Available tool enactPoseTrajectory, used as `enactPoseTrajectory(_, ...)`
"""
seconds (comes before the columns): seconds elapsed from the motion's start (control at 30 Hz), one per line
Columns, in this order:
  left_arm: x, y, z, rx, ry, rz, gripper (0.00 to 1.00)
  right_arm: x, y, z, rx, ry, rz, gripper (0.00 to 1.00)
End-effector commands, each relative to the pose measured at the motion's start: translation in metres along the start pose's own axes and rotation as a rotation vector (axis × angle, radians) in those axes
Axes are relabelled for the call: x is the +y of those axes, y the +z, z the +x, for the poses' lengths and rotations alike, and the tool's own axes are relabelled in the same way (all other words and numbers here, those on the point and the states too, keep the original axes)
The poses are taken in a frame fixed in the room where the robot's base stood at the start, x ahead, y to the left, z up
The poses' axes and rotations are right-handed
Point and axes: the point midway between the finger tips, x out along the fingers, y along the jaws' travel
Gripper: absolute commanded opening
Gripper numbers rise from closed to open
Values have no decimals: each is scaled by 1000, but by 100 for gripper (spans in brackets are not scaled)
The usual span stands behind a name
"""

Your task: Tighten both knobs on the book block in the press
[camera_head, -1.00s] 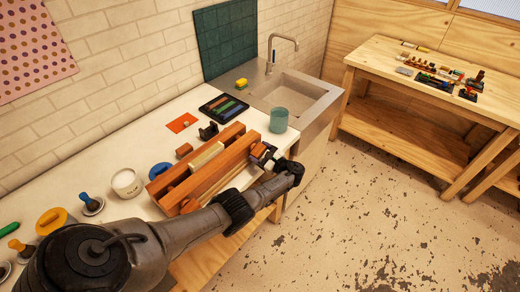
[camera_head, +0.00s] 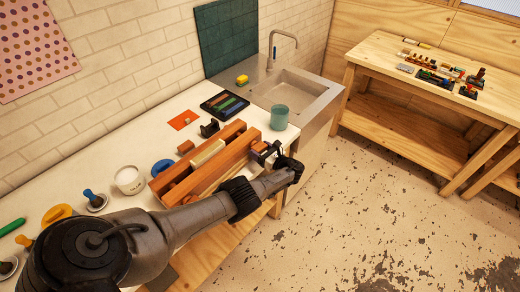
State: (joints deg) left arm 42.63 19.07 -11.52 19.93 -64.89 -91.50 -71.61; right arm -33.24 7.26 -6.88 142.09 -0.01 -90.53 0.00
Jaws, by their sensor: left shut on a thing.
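The wooden press (camera_head: 232,152) lies on the white bench, its two reddish beams clamping a pale book block (camera_head: 207,154). One small wooden knob (camera_head: 185,147) shows at the far side, near the press's left end. My left gripper (camera_head: 262,151) is at the near side of the press, by its right end. It is shut on the near right knob, which the fingers mostly hide. The near left part of the press is partly behind my left arm. My right gripper is out of view.
A white pot (camera_head: 129,180) and several stamps are to the left. The sink (camera_head: 298,95) is behind.

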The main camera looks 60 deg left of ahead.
Motion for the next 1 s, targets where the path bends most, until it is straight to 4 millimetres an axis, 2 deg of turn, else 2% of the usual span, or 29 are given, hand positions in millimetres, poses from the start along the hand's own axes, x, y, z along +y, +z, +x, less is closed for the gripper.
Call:
enactPoseTrajectory(0.03,-1,0,-5,1,-5,0,47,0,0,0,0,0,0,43)
enactPoseTrajectory(0.3,-1,0,-5,1,-5,0,47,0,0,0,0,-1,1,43)
enactPoseTrajectory(0.33,-1,0,-5,1,-5,0,72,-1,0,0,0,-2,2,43)
enactPoseTrajectory(0.6,0,0,-2,1,-2,0,96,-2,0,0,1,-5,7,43)
enactPoseTrajectory(0.87,0,0,-3,1,-1,0,96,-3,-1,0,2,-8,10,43)
enactPoseTrajectory(1.0,-1,0,-16,2,-3,0,96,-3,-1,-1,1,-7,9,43)
